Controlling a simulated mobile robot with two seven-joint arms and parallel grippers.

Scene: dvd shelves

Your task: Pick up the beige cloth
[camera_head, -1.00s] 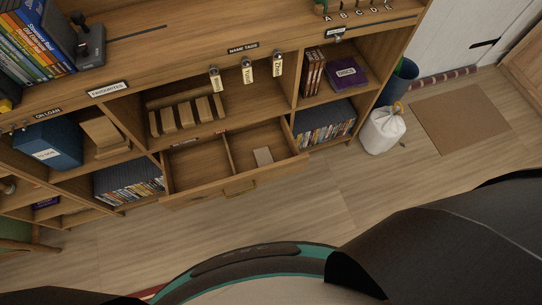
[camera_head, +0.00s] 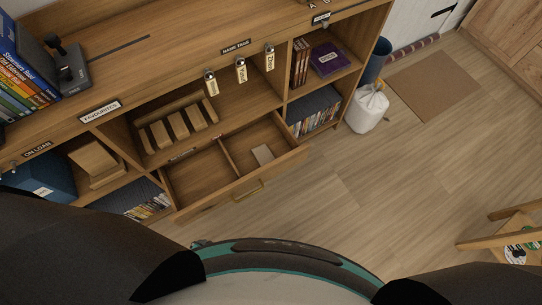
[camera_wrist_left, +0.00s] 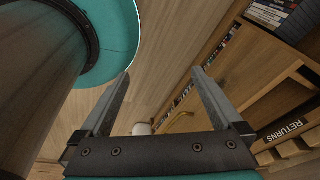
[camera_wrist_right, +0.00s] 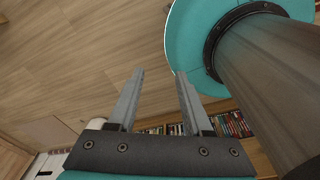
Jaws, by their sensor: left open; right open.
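A small flat beige-grey piece (camera_head: 262,155) lies in the right compartment of the open drawer (camera_head: 243,187); it may be the folded beige cloth, but it is too small to be sure. My left gripper (camera_wrist_left: 161,73) is open and empty in the left wrist view, with wooden floor and the shelf unit beyond its fingers. My right gripper (camera_wrist_right: 160,72) is open and empty in the right wrist view, over floor and shelved cases. Neither gripper shows in the head view, where only dark arm parts show at the bottom, and neither is at the drawer.
The wooden shelf unit (camera_head: 180,60) holds books, a blue box (camera_head: 42,178), DVDs and hanging name tags (camera_head: 241,70). A white bag (camera_head: 367,110) stands at its right end by a blue bin. A brown mat (camera_head: 433,84) and wooden stool (camera_head: 505,235) are right. Floor before the drawer is clear.

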